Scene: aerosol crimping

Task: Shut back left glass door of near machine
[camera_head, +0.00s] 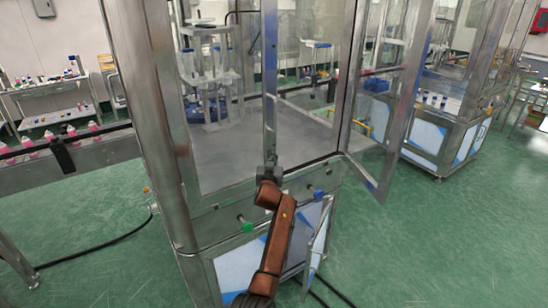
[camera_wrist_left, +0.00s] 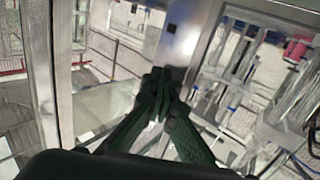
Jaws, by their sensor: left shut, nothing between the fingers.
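The near machine (camera_head: 178,150) is a tall steel-framed cabinet with glass panels, a grey inner deck and lower panels. My left gripper (camera_head: 268,172) is at its front, low on an upright metal door bar (camera_head: 270,95). In the left wrist view the gripper's dark fingers (camera_wrist_left: 160,88) are closed together, empty, in front of a metal bar (camera_wrist_left: 183,35); I cannot tell whether they touch it. Another glass door (camera_head: 385,120) of this machine stands swung outward at the right. I cannot tell which is the back left door. My right gripper is not in view.
A conveyor (camera_head: 90,155) with pink bottles meets the machine's left side. A second machine (camera_head: 440,130) stands behind at the right. A lower cabinet door (camera_head: 318,245) hangs ajar near my arm. A black cable (camera_head: 100,240) lies on the green floor, which is clear at the right.

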